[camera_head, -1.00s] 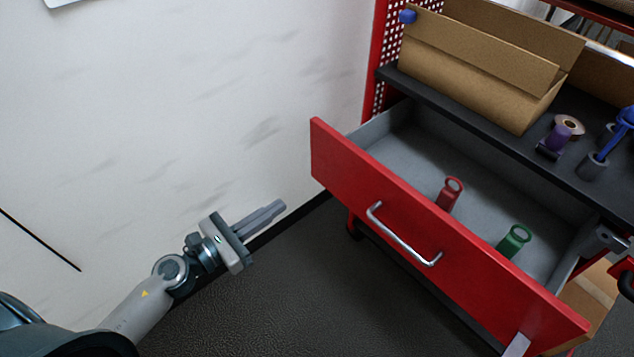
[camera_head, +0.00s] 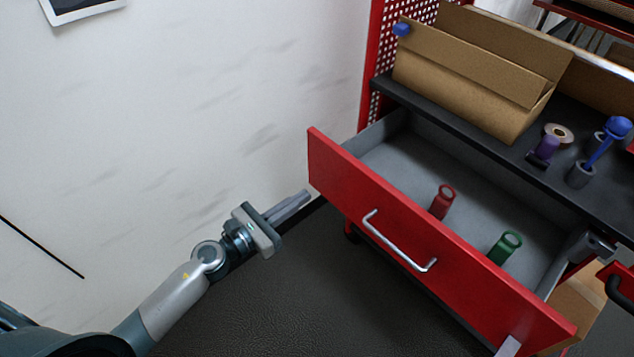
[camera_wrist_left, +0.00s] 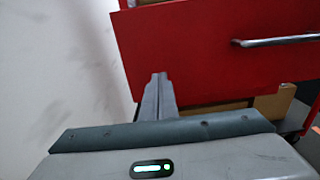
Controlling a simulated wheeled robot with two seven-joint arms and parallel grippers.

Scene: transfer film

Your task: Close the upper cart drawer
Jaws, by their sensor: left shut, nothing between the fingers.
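The upper cart drawer (camera_head: 340,185) is red-fronted and pulled well out, with a silver bar handle (camera_head: 398,243) on its front. A red piece (camera_head: 442,202) and a green piece (camera_head: 505,248) lie inside it. My left gripper (camera_head: 306,194) is shut and empty, beside the lower left part of the drawer front; contact cannot be told. In the left wrist view its fingers (camera_wrist_left: 158,78) point at the red drawer front (camera_wrist_left: 200,60) near its left edge. A pale grey tip (camera_head: 508,347) at the bottom right edge may be my right gripper; its jaws cannot be made out.
The cart's dark top (camera_head: 455,125) carries an open cardboard box (camera_head: 470,95), a tape roll (camera_head: 558,133), a purple item and a blue-handled tool (camera_head: 607,143). A white wall (camera_head: 200,110) stands at left. Dark floor is clear below the drawer.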

